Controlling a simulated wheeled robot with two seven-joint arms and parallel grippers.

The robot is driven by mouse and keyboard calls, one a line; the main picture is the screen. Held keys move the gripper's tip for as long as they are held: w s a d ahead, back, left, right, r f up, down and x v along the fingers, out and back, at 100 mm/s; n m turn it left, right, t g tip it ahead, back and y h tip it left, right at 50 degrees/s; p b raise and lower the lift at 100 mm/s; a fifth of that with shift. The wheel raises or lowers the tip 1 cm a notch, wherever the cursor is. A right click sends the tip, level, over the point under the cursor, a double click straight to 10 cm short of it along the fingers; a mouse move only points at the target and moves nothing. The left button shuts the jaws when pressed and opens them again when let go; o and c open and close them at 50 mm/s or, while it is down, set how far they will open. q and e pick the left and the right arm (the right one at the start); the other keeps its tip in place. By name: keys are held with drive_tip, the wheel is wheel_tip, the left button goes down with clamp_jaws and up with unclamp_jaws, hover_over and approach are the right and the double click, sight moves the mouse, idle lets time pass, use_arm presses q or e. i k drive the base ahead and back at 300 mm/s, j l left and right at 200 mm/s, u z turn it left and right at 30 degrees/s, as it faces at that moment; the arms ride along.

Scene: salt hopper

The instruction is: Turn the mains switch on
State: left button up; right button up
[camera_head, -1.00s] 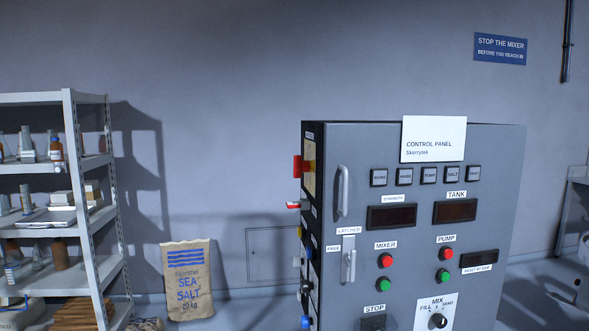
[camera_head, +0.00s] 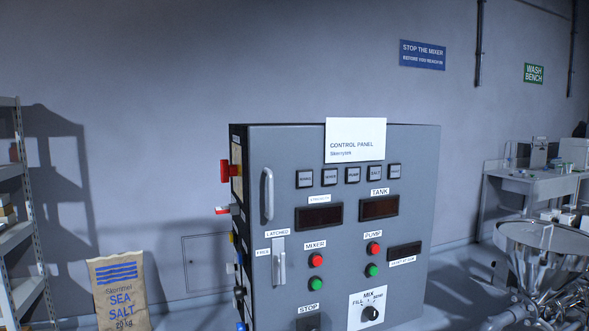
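The grey control panel cabinet (camera_head: 340,240) stands in the middle of the view, with a white "CONTROL PANEL" sign (camera_head: 355,140) on its top edge. A red switch handle (camera_head: 226,171) sticks out of the cabinet's left side on a pale plate; I cannot read its label, so whether it is the mains switch is unclear. A smaller red-tipped lever (camera_head: 222,211) sits below it. The front has a vertical handle (camera_head: 267,194), dark displays, and red and green MIXER and PUMP buttons. The small indicators along the top look unlit. Neither of my grippers is in view.
A shelf rack (camera_head: 22,230) stands at the left edge. A sea salt sack (camera_head: 119,291) leans at the wall between rack and cabinet. A metal hopper (camera_head: 540,255) and a wash bench (camera_head: 530,182) are at the right. Floor shows between cabinet and hopper.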

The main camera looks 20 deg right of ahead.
sight(227, 171)
drive_tip(key=i+j+z, duration=0.2)
drive_tip(key=z, duration=0.25)
drive_tip(key=i+j+z, duration=0.15)
drive_tip(key=z, duration=0.3)
drive_tip(key=i+j+z, duration=0.1)
drive_tip(key=j+z, duration=0.25)
drive_tip(key=z, duration=0.15)
drive_tip(key=i+j+z, duration=0.1)
drive_tip(key=j+z, duration=0.6)
drive_tip(key=z, duration=0.2)
